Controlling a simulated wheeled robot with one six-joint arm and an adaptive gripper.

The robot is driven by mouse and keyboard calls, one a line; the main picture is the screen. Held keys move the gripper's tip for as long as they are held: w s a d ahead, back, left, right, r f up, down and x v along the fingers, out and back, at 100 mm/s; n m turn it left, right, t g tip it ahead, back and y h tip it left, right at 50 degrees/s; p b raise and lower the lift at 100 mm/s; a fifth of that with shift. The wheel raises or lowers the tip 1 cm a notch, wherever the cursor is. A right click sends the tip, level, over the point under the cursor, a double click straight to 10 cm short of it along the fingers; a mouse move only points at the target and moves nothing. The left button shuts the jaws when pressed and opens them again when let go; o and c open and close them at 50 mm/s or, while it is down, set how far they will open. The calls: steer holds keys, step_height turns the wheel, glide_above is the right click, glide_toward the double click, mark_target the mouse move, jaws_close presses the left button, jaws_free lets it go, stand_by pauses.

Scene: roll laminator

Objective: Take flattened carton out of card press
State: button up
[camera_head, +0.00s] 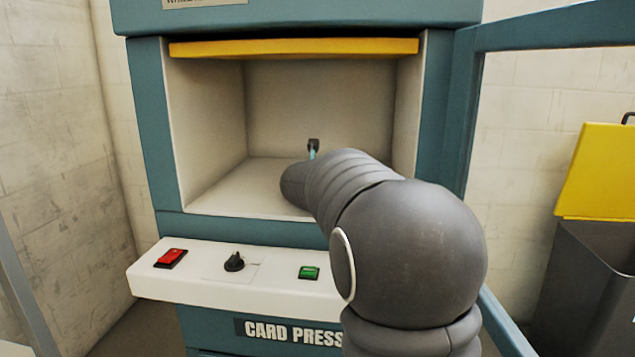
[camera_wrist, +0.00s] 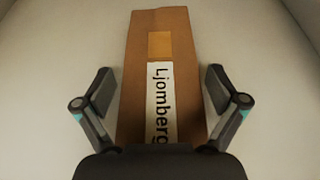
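The card press (camera_head: 150,120) stands in front of me with its chamber uncovered. My arm reaches into the chamber and hides most of its floor in the head view. In the wrist view the flattened carton (camera_wrist: 178,28), brown with a white label reading "Ljomberg", lies on the pale chamber floor. My gripper (camera_wrist: 158,90) is open, with one finger on each side of the carton and a gap between each finger and its edges. The near end of the carton is hidden behind the gripper body. In the head view the carton is hidden by my arm.
A yellow-edged plate (camera_head: 295,48) hangs at the top of the opening. A front ledge holds a red switch (camera_head: 171,258), a black knob (camera_head: 234,262) and a green button (camera_head: 309,272). The teal door frame (camera_head: 560,28) stands swung open at the right, before a grey bin (camera_head: 590,285) with a yellow lid.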

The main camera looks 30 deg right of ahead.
steer(key=c, duration=0.9)
steer(key=shift+o, duration=0.2)
